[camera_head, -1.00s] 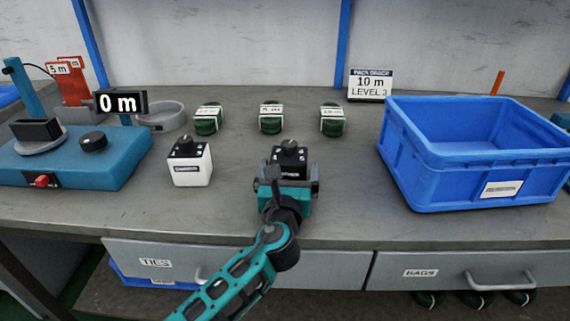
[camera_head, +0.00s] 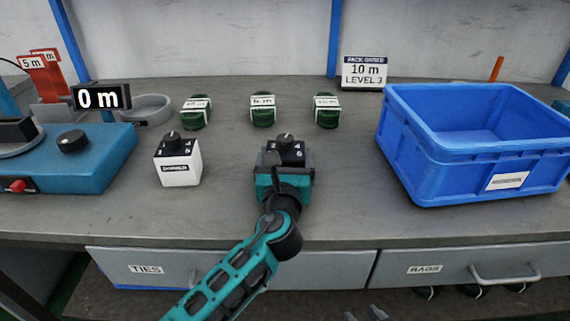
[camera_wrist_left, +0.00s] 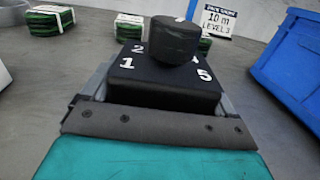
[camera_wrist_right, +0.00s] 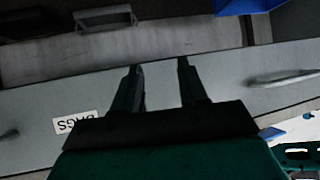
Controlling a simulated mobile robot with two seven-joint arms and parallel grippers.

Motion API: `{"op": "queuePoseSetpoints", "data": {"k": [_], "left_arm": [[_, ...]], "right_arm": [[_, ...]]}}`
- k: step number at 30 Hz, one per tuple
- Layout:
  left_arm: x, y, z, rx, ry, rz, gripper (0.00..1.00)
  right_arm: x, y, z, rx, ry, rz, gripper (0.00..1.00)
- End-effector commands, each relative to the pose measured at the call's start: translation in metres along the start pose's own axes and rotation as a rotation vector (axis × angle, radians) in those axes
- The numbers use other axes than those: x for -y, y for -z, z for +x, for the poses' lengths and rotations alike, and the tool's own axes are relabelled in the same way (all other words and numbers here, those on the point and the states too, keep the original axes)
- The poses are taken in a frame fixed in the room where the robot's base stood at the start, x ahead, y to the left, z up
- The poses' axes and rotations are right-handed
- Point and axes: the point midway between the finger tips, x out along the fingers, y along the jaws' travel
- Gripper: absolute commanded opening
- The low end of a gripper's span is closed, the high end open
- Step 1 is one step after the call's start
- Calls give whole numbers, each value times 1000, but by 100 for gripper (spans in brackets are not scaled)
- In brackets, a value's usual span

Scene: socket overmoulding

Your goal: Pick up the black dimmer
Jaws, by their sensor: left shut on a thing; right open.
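The black dimmer (camera_head: 285,147) has a knob on top and white numbers. It stands upright mid-bench, front side hidden by my left gripper (camera_head: 285,170). In the left wrist view the dimmer (camera_wrist_left: 165,79) sits between the fingers of my left gripper (camera_wrist_left: 160,95), which is shut on it. I cannot tell whether it is clear of the bench top. My right gripper (camera_head: 365,313) shows only its tips at the bottom edge of the head view. In the right wrist view my right gripper (camera_wrist_right: 161,85) is open and empty, in front of the drawers.
A white dimmer (camera_head: 178,162) stands to the left. Several green coils (camera_head: 262,110) lie behind. A blue crate (camera_head: 430,170) stands at right, a teal machine (camera_head: 95,165) at left. A "10 m LEVEL 3" sign (camera_head: 364,73) stands at the back. The bench front (camera_head: 220,215) is clear.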

Motion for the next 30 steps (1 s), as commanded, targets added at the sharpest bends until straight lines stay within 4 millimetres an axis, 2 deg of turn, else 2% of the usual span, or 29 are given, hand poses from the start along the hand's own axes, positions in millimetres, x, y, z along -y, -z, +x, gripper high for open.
{"op": "queuePoseSetpoints", "data": {"k": [3,10,14,17,24,30], "left_arm": [[0,0,0,0,0,0,54],[0,-2,0,1,0,0,54],[0,-15,0,4,0,-1,54],[0,-36,0,5,0,-2,54],[0,-105,0,6,1,-3,54],[0,-157,0,5,1,-2,54]], "right_arm": [[-1,-1,0,3,0,-5,43],[-1,-1,-1,4,0,-6,43],[-1,5,-5,4,0,-6,43],[0,15,-12,5,0,-5,43],[2,43,-30,3,0,1,43],[3,61,-41,1,1,4,43]]}}
